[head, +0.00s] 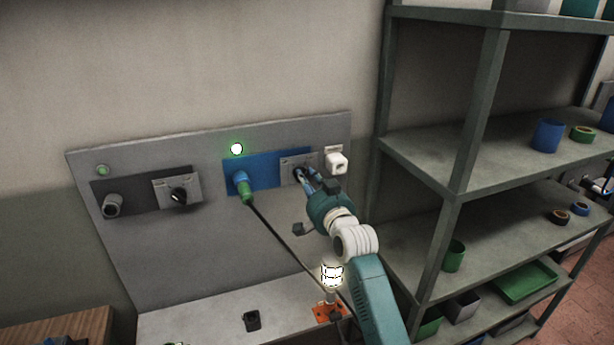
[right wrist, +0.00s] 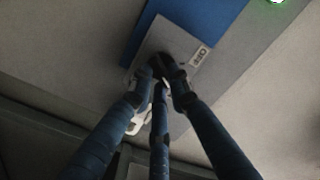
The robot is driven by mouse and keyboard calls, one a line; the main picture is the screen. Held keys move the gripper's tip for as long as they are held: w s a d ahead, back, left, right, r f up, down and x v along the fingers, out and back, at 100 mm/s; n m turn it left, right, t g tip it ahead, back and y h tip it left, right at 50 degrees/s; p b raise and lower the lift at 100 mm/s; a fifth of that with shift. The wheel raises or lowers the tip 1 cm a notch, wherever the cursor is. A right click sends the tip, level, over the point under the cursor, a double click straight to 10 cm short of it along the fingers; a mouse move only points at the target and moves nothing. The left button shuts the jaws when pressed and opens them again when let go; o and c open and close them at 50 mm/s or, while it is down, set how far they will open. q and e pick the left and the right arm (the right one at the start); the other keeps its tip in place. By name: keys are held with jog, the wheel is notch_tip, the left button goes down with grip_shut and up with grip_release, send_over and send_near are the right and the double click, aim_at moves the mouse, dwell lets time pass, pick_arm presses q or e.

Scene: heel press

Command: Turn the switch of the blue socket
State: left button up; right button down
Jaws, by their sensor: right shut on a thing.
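The blue socket panel (head: 265,174) is on the upright grey board, with a green-and-blue plug (head: 243,187) in its left part. The green lamp (head: 236,149) above it is lit. The switch plate (head: 297,160) at the panel's right end carries a dark knob, mostly hidden by my gripper. In the right wrist view the dark knob (right wrist: 163,66) shows on its grey plate, beside a small label. My right gripper (head: 304,177) is at the knob, its fingers closed on it from both sides; its fingertips also show in the right wrist view (right wrist: 161,86). My left gripper is out of view.
Left on the board are a dark panel with a grey socket (head: 112,206) and another switch (head: 178,195). A white box (head: 336,162) sits right of the held switch. A cable hangs from the plug. A lit lamp (head: 332,275) stands below. Metal shelving (head: 470,180) rises close on the right.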

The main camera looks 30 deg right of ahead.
jog(key=shift+m, duration=0.6)
jog(key=c, duration=1.6)
grip_release()
jog(key=shift+c, duration=0.2)
jog(key=v, duration=1.2)
